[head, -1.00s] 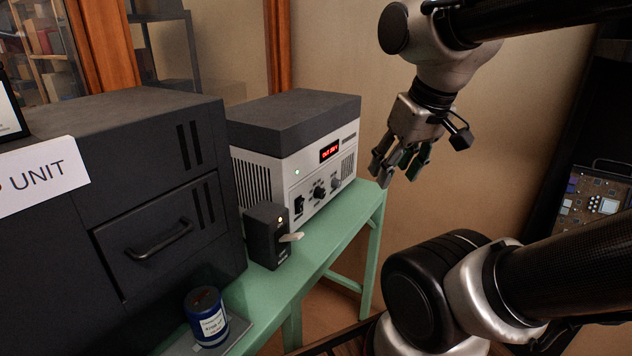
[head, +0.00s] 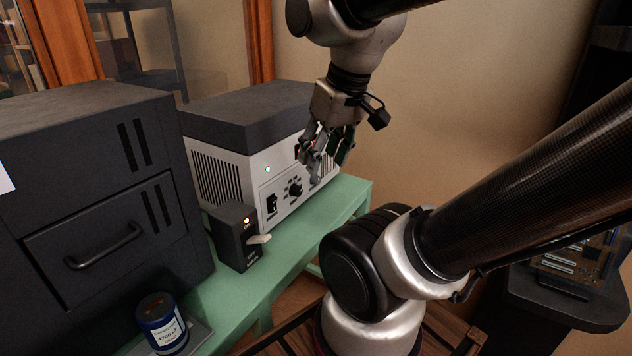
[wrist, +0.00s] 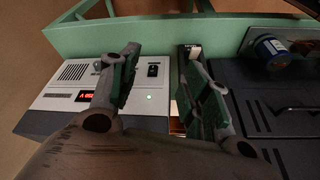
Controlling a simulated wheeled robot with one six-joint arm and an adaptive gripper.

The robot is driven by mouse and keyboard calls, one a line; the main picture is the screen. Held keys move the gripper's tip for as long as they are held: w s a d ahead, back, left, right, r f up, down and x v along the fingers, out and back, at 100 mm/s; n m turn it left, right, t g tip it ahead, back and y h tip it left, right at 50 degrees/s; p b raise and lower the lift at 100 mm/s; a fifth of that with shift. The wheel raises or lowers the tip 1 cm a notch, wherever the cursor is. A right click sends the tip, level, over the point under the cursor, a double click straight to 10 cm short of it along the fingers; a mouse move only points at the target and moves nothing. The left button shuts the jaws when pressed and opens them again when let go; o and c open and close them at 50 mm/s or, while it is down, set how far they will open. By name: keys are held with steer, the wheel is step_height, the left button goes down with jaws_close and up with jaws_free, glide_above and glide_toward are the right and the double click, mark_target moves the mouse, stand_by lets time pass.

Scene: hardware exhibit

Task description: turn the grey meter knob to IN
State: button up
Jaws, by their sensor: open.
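The power supply (head: 228,160) is a pale box with a dark lid on the green bench. Its front has a black knob (head: 295,188), a rocker switch and a lit green lamp. The grey meter knob is hidden behind my gripper in the head view; in the wrist view a small grey knob (wrist: 97,66) shows just left of the left finger. Its pointer and markings are too small to read. My gripper (head: 328,165) is open and empty, fingers down, in front of the right part of the panel. The wrist view shows its fingers apart (wrist: 160,52).
A small black switch box (head: 236,240) with a pale lever stands in front of the supply. A large dark cabinet (head: 90,190) is at left, with a blue can (head: 162,322) before it. The green bench (head: 335,203) has bare room at its right end.

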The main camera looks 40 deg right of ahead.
mark_target(319, 181)
steer(key=w+d+f+m+y, duration=0.2)
steer(key=w+f+m+y, duration=0.9)
steer(key=w+f, duration=0.1)
steer(key=w+d+f+m+t+h, duration=0.1)
steer(key=d+f+m+t, duration=0.2)
steer(key=d, duration=0.3)
steer(key=w+d+f+m+t+h, duration=0.2)
steer(key=d+f+m+t, duration=0.2)
steer(key=d+f+t, duration=0.1)
steer(key=w+d+f+m+t+h, duration=0.1)
steer(key=d+f+m+t, duration=0.3)
steer(key=d, duration=0.4)
steer(key=shift+w+t+h, duration=0.35)
steer(key=shift+t+h, duration=0.15)
steer(key=shift+h, duration=0.2)
steer(key=x, duration=0.7)
steer(key=shift+w, duration=0.3)
